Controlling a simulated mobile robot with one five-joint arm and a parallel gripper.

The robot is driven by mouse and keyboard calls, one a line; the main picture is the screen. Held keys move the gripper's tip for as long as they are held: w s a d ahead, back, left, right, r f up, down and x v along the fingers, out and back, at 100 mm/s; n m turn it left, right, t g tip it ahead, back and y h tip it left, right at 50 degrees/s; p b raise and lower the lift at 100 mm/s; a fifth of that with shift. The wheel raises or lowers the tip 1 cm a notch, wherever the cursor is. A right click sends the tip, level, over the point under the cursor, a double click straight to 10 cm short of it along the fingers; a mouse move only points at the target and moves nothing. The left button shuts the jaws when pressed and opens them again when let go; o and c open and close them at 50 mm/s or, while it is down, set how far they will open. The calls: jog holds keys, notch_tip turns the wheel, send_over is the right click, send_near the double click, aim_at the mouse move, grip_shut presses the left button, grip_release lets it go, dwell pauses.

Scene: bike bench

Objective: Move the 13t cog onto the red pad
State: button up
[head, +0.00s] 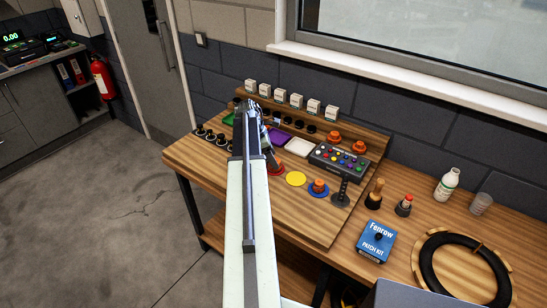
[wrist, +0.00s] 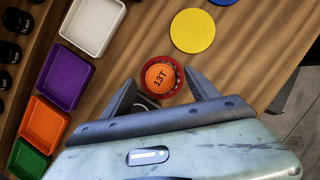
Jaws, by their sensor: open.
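The 13t cog (wrist: 160,77) has an orange top marked "13T" and a dark toothed edge. In the wrist view it sits on the red pad (wrist: 145,70), whose rim shows around it. My gripper (wrist: 161,80) is open, with one finger on each side of the cog and gaps showing between.
A yellow pad (head: 296,179) and a blue pad (head: 318,190) with an orange-topped piece lie to the right. Coloured trays, including a white one (wrist: 92,24) and a purple one (wrist: 66,74), stand behind. A button box (head: 343,160) is nearby.

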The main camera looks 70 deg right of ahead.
jog(key=p+v, duration=0.9)
jog(key=v, duration=0.2)
jog(key=w+a+f+m+t, duration=0.1)
jog(key=w+a, duration=1.1)
jog(key=a, duration=0.4)
jog(key=w+a+f+m+t, duration=0.1)
jog(key=w+a+m+t, duration=0.1)
jog(key=w+a, duration=1.25)
jog(key=a+m+y, duration=0.2)
jog(key=a+m, duration=0.1)
jog(key=a, duration=3.1)
jog(key=shift+a+t, duration=0.25)
jog(key=shift+t, duration=0.15)
